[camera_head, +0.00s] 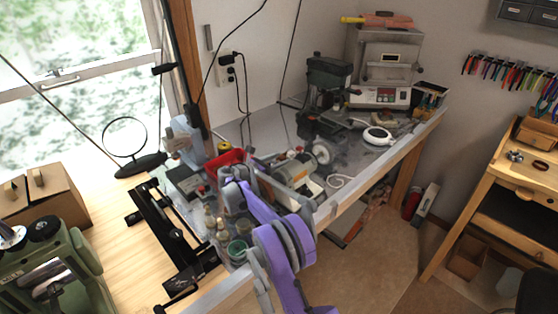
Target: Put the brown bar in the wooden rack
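My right arm, purple and grey, rises from the bottom centre and reaches over the workbench (345,205). My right gripper (236,172), at the far end of the arm, is small and partly hidden by my own links, beside a red bin (229,158). I cannot tell whether its fingers are apart or hold anything. My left gripper is not in view. I cannot pick out the brown bar with certainty among the clutter near the gripper. A small wooden holder (537,133) sits on the right-hand bench; I cannot tell if it is the wooden rack.
Glass bottles (222,230) and a green-rimmed jar (237,251) stand close to my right arm. A black rail tool (172,238) lies to the left. A drill press (328,92) and a small kiln (382,62) stand at the back. Open floor lies between the benches.

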